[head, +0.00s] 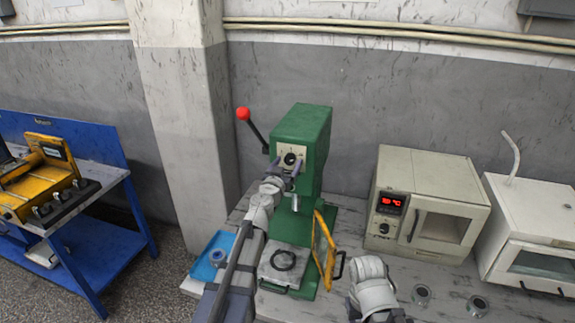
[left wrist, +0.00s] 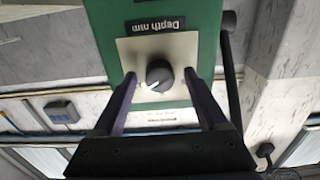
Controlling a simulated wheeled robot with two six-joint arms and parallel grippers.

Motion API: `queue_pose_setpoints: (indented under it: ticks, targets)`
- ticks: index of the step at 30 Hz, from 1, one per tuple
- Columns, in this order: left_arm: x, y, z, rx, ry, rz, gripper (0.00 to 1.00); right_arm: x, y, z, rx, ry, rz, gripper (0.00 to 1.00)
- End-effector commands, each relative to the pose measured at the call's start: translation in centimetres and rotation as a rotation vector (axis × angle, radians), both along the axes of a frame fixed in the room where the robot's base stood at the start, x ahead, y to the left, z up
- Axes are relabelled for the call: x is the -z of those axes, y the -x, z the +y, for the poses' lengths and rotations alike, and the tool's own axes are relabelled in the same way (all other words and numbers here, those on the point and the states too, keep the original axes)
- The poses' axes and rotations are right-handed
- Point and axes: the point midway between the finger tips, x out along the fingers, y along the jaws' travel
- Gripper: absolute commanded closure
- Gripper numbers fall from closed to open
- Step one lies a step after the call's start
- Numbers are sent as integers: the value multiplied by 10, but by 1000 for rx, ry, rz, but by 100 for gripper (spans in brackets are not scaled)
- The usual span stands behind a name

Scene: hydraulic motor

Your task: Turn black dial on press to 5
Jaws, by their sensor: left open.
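The green press (head: 302,135) stands on the bench with a light dial plate on its front. The black dial (head: 291,159) is at the middle of this plate. In the left wrist view, which is upside down, the dial (left wrist: 159,75) shows a white pointer mark toward the picture's lower left, under an inverted "Depth mm" label (left wrist: 156,25). The scale numbers are too small to read. My left gripper (head: 285,172) is open in front of the plate, its fingers on either side of the dial with gaps visible. My right arm shows at lower right; its gripper is out of view.
A red-knobbed lever (head: 243,114) sticks out at the press's left. A yellow-framed guard (head: 324,250) stands open by the press base, near a dark ring (head: 283,260). A blue tray (head: 213,256) lies left. An oven (head: 428,205) stands right.

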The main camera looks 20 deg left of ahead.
Motion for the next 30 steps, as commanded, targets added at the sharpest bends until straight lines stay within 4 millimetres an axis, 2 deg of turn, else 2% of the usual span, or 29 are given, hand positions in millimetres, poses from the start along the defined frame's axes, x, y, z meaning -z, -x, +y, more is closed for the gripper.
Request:
queue_pose_setpoints:
  ticks: [4, 24, 30]
  targets:
    - [0, 1, 0, 0, 0, 0, 25, 0, 0, 0, 0, 0, 0, 50]
    - [0, 1, 0, 0, 0, 0, 100, 0, 0, 0, 0, 0, 0, 50]
    - [0, 1, 0, 0, 4, 0, 100, 0, 0, 0, 0, 0, 0, 50]
